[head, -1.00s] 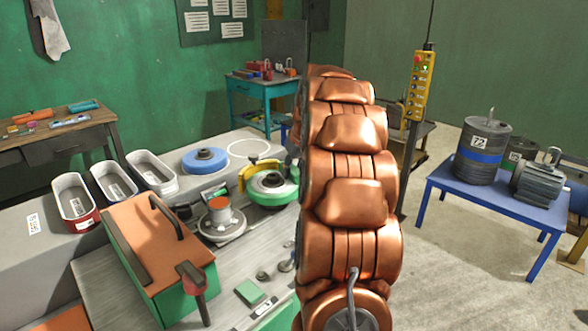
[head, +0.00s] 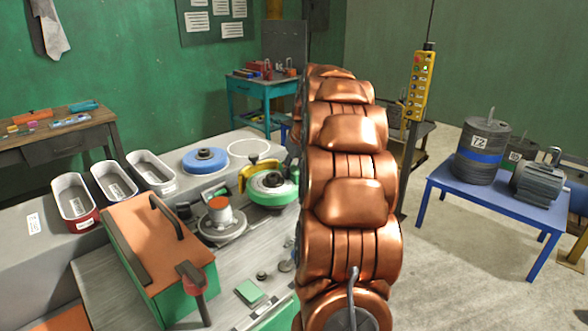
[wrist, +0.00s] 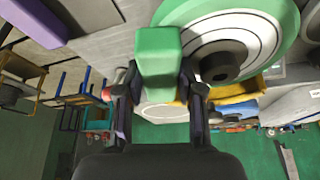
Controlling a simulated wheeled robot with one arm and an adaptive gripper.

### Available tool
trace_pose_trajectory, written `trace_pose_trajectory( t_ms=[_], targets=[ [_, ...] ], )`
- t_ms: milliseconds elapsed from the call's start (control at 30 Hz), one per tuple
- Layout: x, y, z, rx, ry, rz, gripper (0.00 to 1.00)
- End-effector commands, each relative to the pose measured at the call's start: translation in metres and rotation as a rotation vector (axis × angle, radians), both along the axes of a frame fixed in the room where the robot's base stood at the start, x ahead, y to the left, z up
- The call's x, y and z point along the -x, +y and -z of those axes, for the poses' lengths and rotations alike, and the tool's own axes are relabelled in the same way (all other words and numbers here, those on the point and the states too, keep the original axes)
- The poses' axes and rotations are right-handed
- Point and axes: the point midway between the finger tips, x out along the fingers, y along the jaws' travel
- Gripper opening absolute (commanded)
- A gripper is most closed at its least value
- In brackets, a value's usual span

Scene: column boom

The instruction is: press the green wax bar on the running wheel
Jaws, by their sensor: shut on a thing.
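My gripper (wrist: 158,88) is shut on the green wax bar (wrist: 157,50), one finger on each side of it. The bar sticks out beyond the fingers, with its far end toward the top of the wrist view. A wheel with a green rim, pale face and dark hub (wrist: 258,45) fills the upper right of that view. The bar's right side overlaps the wheel's edge there; I cannot tell whether they touch. In the head view the wheel (head: 268,197) sits on the bench just left of my arm, which hides the gripper and bar. Whether the wheel turns is unclear.
A blue disc (head: 205,160) lies behind the wheel, beside a yellow clamp (head: 246,174). Three trays, including a red one (head: 73,201), stand at the left. An orange-topped box (head: 148,242) and a flat green block (head: 249,291) are nearer. A yellow pendant (head: 419,85) hangs at right.

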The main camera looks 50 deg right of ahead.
Motion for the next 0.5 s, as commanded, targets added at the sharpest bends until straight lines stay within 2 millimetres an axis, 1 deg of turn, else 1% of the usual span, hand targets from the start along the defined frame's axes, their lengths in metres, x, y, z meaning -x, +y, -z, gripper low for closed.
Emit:
trace_pose_trajectory(
  t_ms=[167,500],
  targets=[
    [0.0,0.0,-0.005,-0.001,0.001,-0.001,0.02],
    [0.0,0.0,-0.028,-0.001,0.0,-0.001,0.02]
  ],
)
